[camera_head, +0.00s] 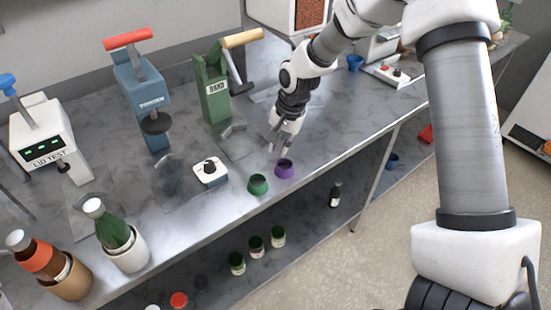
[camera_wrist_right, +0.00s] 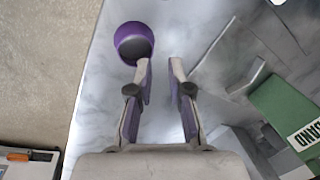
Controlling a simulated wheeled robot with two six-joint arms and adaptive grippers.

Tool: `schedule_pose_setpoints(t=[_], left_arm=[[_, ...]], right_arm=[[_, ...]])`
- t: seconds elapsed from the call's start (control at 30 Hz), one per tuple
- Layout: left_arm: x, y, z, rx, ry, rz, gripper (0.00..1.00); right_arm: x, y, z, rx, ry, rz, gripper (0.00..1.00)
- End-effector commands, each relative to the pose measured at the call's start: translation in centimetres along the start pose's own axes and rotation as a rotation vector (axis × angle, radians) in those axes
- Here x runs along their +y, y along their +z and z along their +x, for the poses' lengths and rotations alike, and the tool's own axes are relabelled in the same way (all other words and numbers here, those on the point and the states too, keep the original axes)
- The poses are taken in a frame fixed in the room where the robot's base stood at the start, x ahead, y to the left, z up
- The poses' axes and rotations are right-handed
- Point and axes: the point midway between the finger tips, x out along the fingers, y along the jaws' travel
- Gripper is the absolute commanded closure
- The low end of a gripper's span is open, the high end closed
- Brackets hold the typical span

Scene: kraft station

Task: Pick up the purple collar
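The purple collar (camera_head: 284,168) is a small round ring on the metal bench near its front edge. In the right wrist view the purple collar (camera_wrist_right: 132,42) lies just ahead of the left fingertip, off to the left of the gap between the fingers. My right gripper (camera_head: 283,148) points down just behind the collar. Its two fingers are apart with nothing between them, as the right wrist view shows (camera_wrist_right: 160,75). Whether a fingertip touches the collar, I cannot tell. My left gripper is not in view.
A green collar (camera_head: 258,185) sits just left of the purple one. The green press (camera_head: 214,92) and a white dial box (camera_head: 210,172) stand behind and left. Bottles in holders (camera_head: 127,248) stand at the far left. The bench's front edge is close to the collars.

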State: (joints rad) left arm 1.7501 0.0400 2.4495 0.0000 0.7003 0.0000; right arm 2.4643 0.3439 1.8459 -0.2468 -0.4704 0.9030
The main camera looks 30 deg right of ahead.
Motion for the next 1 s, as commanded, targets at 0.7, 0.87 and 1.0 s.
schedule_pose_setpoints(t=[0.7,0.87,1.0], left_arm=[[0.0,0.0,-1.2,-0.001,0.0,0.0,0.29],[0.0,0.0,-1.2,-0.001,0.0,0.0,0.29],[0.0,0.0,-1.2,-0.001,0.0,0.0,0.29]], right_arm=[[0.4,0.0,6.2,0.001,0.0,0.0,1.0],[0.4,0.0,6.2,0.001,0.0,0.0,1.0],[0.4,0.0,6.2,0.001,0.0,0.0,1.0]])
